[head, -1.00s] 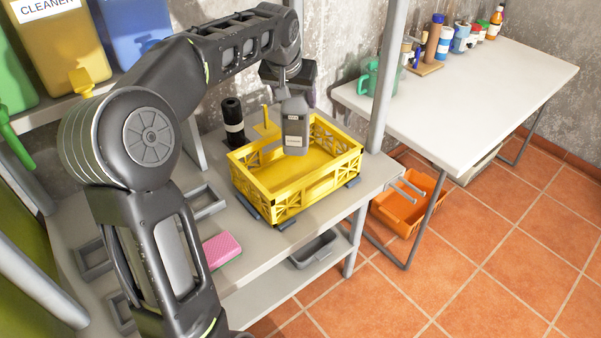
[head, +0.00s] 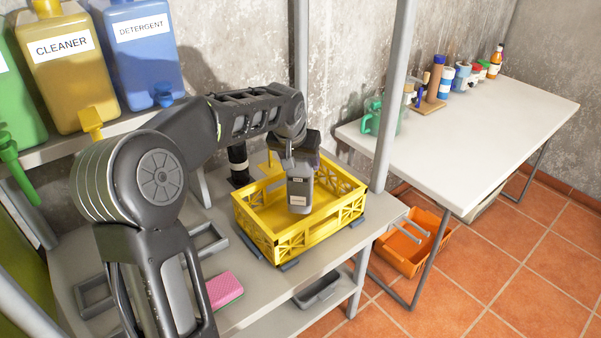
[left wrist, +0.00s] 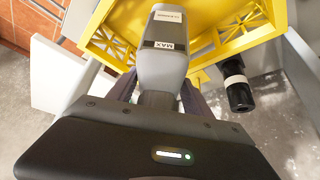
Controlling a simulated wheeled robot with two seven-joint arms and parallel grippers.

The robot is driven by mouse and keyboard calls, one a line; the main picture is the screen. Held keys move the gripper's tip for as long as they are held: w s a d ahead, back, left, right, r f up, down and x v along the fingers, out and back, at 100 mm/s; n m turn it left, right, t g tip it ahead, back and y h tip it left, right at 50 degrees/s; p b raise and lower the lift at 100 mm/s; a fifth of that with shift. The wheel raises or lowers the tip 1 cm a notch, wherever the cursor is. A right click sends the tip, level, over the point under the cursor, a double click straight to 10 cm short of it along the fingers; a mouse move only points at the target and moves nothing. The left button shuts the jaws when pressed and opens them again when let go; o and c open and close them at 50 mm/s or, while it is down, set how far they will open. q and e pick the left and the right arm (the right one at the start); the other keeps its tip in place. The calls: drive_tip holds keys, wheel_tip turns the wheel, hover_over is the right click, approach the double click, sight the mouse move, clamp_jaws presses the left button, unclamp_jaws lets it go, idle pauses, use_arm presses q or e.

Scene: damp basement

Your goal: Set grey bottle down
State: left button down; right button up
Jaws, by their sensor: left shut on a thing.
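The grey bottle (head: 300,191) is held by my left gripper (head: 299,165), which is shut on it. The bottle hangs roughly upright, over or inside the yellow crate (head: 278,243); I cannot tell whether its base touches the crate floor. No other thing shows inside the crate. My right gripper is in neither view.
The crate stands on a grey shelf bench (head: 225,315). A black bottle (head: 238,162) with a white band stands behind it. A pink sponge (head: 224,290) lies at the front left. A white table (head: 480,130) and an orange bin (head: 410,243) are to the right.

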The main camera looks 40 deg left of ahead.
use_arm(q)
drive_tip(key=shift+f, duration=1.9)
drive_tip(key=shift+f, duration=0.15)
drive_tip(key=shift+c, duration=2.2)
unclamp_jaws()
drive_tip(key=shift+s+r, duration=0.1)
drive_tip(key=shift+r, duration=0.25)
drive_tip(key=v, duration=1.1)
drive_tip(key=shift+s+d+r+b, duration=0.1)
drive_tip(key=shift+s+r+b, duration=0.15)
drive_tip(key=shift+b, duration=0.1)
